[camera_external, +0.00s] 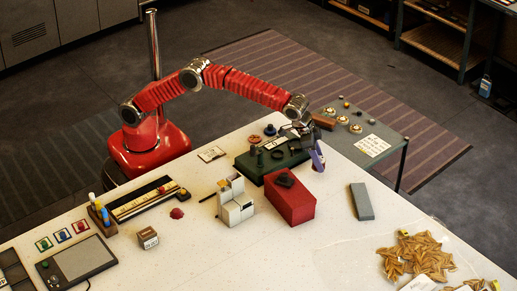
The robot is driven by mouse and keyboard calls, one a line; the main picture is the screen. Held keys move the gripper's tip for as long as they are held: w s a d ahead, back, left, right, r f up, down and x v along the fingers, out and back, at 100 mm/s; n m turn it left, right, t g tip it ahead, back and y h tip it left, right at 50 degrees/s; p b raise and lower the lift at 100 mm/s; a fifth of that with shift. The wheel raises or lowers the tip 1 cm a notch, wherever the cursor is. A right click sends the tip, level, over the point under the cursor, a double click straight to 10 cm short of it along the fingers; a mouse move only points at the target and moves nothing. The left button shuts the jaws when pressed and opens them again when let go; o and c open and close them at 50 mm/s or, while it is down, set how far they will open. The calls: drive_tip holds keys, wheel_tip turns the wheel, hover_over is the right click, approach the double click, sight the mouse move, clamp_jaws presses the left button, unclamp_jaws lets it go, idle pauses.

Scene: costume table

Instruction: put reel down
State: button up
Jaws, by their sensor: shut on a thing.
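My gripper (308,138) is at the end of the red arm, over the table's right back part. It is shut on a small pale purple thing, most likely the reel (318,158), which is tilted. The reel hangs beside the green case and behind the red box. At this size I cannot tell whether it touches the table (345,221). The gripper's fingers are dark and partly hidden.
A red box (292,207) with a black piece on top stands in front. A dark green case (262,165) lies to the left. A white block stand (235,205) and a grey block (362,201) are nearby. Brown pieces (420,257) lie front right. Bare table lies between.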

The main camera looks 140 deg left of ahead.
drive_tip(key=shift+f, duration=0.1)
drive_tip(key=shift+f, duration=1.75)
drive_tip(key=o, duration=1.2)
drive_tip(key=shift+f, duration=0.15)
drive_tip(key=shift+c, duration=0.2)
drive_tip(key=v, duration=1.2)
